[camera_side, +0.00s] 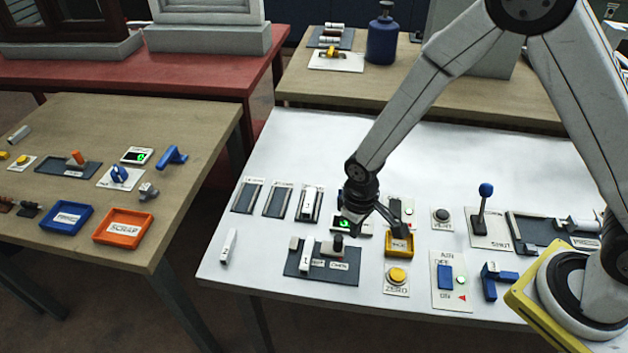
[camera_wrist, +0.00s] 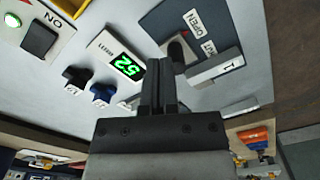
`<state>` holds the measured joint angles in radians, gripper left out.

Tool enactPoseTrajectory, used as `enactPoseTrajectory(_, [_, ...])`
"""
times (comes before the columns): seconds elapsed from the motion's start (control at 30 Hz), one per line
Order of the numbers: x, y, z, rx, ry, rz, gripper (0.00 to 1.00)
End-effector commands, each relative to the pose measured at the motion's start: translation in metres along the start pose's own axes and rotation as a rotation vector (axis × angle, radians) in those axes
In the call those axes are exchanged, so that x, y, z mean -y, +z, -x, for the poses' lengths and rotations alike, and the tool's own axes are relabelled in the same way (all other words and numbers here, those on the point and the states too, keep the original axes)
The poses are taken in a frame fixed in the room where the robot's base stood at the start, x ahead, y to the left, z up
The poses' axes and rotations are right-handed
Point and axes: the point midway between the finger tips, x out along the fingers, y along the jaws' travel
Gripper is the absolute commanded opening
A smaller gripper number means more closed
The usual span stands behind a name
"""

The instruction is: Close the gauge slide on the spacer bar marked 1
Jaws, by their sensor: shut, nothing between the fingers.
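The gauge is a dark plate (camera_side: 340,277) near the front of the white table, with OPEN and SHUT labels. Its slide carries a dark upright knob (camera_side: 338,243), also seen in the wrist view (camera_wrist: 177,49). The pale spacer bar marked 1 (camera_side: 305,258) lies on the plate left of the knob; it shows in the wrist view (camera_wrist: 215,69) too. I cannot tell whether the slide touches it. My gripper (camera_side: 350,226) is shut and empty, just behind and right of the knob; in the wrist view its fingertips (camera_wrist: 160,64) are beside the knob, apparently apart from it.
A green-digit display (camera_wrist: 124,64) reading 52 lies close by my fingers. A yellow tray (camera_side: 400,254) and a yellow ZERO button (camera_side: 397,275) stand right of the gauge. A loose white bar (camera_side: 228,246) lies left. Several dark slots lie behind. The front-left tabletop is mostly clear.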

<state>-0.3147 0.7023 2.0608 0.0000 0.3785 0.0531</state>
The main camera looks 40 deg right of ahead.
Motion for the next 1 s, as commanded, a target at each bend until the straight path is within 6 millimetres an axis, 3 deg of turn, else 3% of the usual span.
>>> enactPoseTrajectory(0.57, [0.000,0.000,-0.001,0.000,0.000,0.000,0.00])
enactPoseTrajectory(1.0, [0.000,0.000,-0.015,0.001,0.000,0.000,0.00])
